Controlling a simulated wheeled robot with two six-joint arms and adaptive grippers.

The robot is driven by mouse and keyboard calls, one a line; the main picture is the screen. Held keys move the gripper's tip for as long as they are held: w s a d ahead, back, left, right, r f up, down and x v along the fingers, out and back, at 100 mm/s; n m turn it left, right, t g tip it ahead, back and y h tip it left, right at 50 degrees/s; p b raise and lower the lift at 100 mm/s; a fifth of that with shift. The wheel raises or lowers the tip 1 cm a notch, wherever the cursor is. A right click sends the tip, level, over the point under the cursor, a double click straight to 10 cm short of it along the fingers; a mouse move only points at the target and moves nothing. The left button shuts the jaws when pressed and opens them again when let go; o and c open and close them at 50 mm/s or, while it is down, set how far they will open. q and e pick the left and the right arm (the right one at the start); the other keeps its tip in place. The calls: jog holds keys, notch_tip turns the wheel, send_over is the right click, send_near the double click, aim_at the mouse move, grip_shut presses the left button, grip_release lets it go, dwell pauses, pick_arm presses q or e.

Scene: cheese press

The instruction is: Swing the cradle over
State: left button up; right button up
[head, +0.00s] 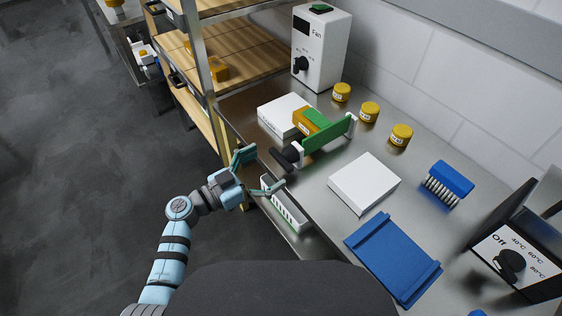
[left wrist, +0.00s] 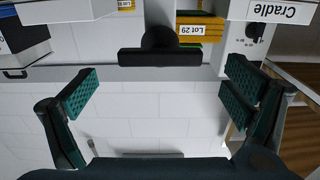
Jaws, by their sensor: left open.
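The cradle is a green panel (head: 328,133) between white end posts, with an orange block (head: 301,121) beside it. Its black handle (head: 285,158) sticks out toward the bench's front edge. In the left wrist view, which is upside down, the black handle (left wrist: 160,57) is a wide bar on a round stem. A block marked "Lot 29" (left wrist: 214,31) and a white part labelled "Cradle" (left wrist: 276,12) show behind it. My left gripper (head: 261,172) is open and empty, its fingers spread toward the handle, apart from it. My right gripper is not in view.
White blocks stand on either side of the cradle, one at the back (head: 280,112) and one nearer (head: 364,184). Yellow jars (head: 369,111) line the wall. A blue tray (head: 393,258), blue brush (head: 450,178) and fan box (head: 321,50) are on the bench. Shelves (head: 245,65) stand behind my left gripper.

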aim_at(278, 161)
pick_arm(q)
jog(key=b+x, duration=0.1)
jog(key=x, duration=0.3)
jog(key=shift+w+d, duration=0.2)
jog(key=shift+d, duration=0.15)
jog(key=shift+c, duration=1.3)
jog(key=c, duration=1.4)
jog(key=shift+c, duration=0.2)
